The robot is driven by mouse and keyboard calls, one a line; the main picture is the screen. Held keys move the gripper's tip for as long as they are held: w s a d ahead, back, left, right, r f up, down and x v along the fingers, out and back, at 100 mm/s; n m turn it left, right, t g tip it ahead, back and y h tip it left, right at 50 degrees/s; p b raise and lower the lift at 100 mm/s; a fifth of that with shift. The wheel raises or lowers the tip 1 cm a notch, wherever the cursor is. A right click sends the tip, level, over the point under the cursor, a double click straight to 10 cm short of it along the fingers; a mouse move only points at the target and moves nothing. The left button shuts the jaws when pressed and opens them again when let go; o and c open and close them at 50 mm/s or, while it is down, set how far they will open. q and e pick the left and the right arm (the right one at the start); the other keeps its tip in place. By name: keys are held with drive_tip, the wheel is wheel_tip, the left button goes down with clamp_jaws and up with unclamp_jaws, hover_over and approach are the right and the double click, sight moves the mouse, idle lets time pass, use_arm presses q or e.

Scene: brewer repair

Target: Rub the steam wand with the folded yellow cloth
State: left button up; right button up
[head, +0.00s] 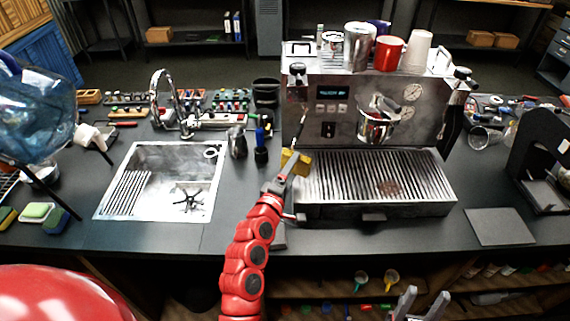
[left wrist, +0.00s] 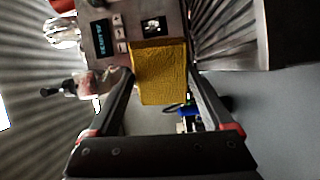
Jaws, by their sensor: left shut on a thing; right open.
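The espresso machine (head: 360,95) stands right of centre on the dark counter. Its thin steam wand (head: 301,126) hangs at the left of its front, slanting down to the left. My left gripper (head: 284,177) is shut on the folded yellow cloth (head: 303,163), just below the wand's lower end. Whether cloth and wand touch, I cannot tell. In the left wrist view the cloth (left wrist: 160,75) sits between the fingertips and hides what is behind it. My right gripper (head: 420,304) is open and empty at the bottom edge, in front of the counter.
The drip tray (head: 375,183) lies right of my left gripper. A sink (head: 160,180) with a tap is at left. A steel pitcher (head: 237,140) and a dark blue-topped bottle (head: 261,147) stand close left of the wand. Cups stand on the machine.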

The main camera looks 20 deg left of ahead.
use_arm(q)
drive_tip(key=a+b, duration=0.3)
drive_tip(key=shift+w+f, duration=0.2)
drive_tip(key=shift+w, duration=0.2)
drive_tip(key=shift+w+a+r+b, duration=0.1)
drive_tip(key=shift+a+r+b, duration=0.05)
drive_tip(key=shift+a+b, duration=0.25)
drive_tip(key=b, duration=0.1)
approach(282, 162)
drive_tip(key=w, duration=0.2)
drive_tip(key=shift+w+d, duration=0.15)
drive_tip(key=shift+w, duration=0.2)
